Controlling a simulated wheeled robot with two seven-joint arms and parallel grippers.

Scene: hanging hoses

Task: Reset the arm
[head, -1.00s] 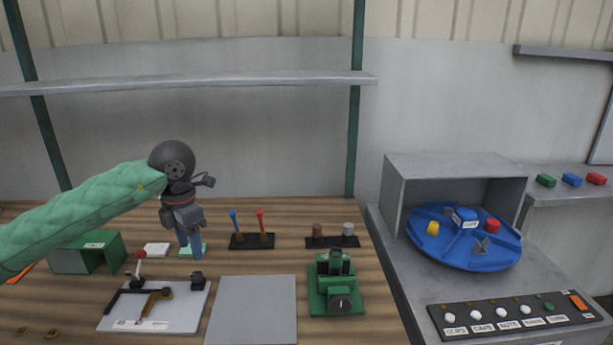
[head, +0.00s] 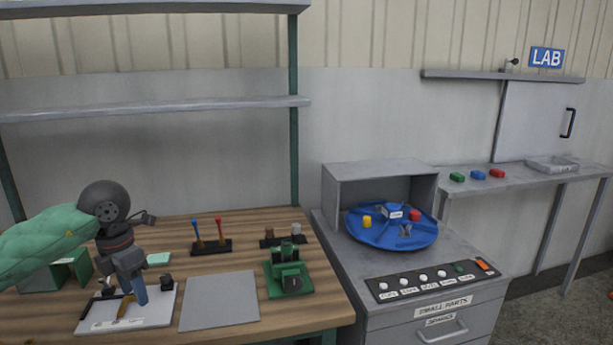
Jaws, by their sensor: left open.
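My left arm, in a green padded sleeve (head: 45,240), comes in from the left in the head view. My left gripper (head: 140,293) points down over the pale board (head: 155,315) on the wooden bench. The jaws are seen edge-on, and nothing shows held in them. The gripper hides part of the board and its black and brown fixture (head: 126,306). I cannot tell how far above the board the fingertips are. My right gripper is not in view.
A grey plate (head: 219,300), a green device (head: 288,275) and tool stands (head: 212,247) sit on the bench. Right of it, a grey cabinet (head: 450,262) carries a blue turntable (head: 390,238) and a button panel (head: 432,281). A side shelf (head: 520,176) holds coloured blocks.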

